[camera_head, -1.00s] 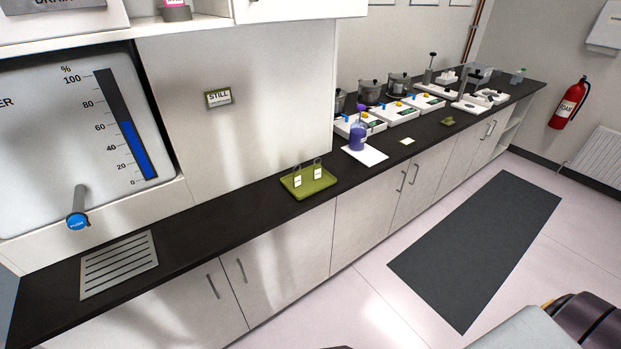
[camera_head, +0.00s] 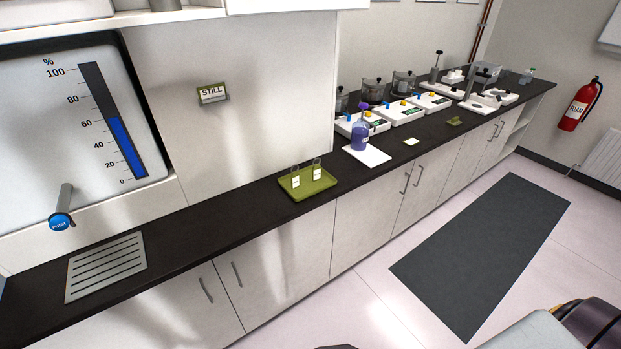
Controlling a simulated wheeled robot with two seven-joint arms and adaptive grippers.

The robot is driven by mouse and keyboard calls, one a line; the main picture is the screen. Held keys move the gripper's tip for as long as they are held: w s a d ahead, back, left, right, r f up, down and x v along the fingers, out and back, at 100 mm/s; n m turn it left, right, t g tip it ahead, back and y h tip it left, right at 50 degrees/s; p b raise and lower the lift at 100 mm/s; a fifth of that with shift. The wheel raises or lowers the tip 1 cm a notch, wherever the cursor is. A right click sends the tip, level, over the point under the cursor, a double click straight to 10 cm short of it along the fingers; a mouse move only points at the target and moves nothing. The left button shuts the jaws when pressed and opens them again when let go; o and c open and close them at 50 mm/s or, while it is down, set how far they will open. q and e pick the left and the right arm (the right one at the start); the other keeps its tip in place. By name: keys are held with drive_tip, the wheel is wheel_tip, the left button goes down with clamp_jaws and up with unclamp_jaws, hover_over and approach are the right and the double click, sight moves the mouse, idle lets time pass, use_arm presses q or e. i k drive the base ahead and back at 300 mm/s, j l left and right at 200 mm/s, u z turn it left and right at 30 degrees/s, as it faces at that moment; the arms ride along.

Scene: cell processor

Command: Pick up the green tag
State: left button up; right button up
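A small pale card with a green-yellow edge (camera_head: 411,142) lies flat on the dark counter, right of the white board. A small dark green piece (camera_head: 454,121) lies farther along the counter. I cannot tell for sure which of these is the green tag. A green tray (camera_head: 319,187) on the counter holds two upright metal loops with white labels (camera_head: 317,174). A green-framed sign reading STILL (camera_head: 213,93) is on the wall panel. Neither of my grippers shows; only part of my arm is at the bottom right.
The dark counter (camera_head: 215,217) runs from lower left to upper right. A purple bottle (camera_head: 360,138) stands on a white board (camera_head: 377,158). White balances (camera_head: 407,117) stand behind. A dark mat (camera_head: 480,255) lies on open floor; a fire extinguisher (camera_head: 578,104) hangs at right.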

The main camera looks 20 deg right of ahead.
sight(316, 169)
drive_tip(key=i+l, duration=0.15)
drive_tip(key=l, duration=0.2)
drive_tip(key=i+l, duration=0.2)
drive_tip(key=l, duration=0.15)
drive_tip(key=i+l, duration=0.15)
drive_tip(key=l, duration=0.15)
drive_tip(key=i+l, duration=0.2)
drive_tip(key=l, duration=0.15)
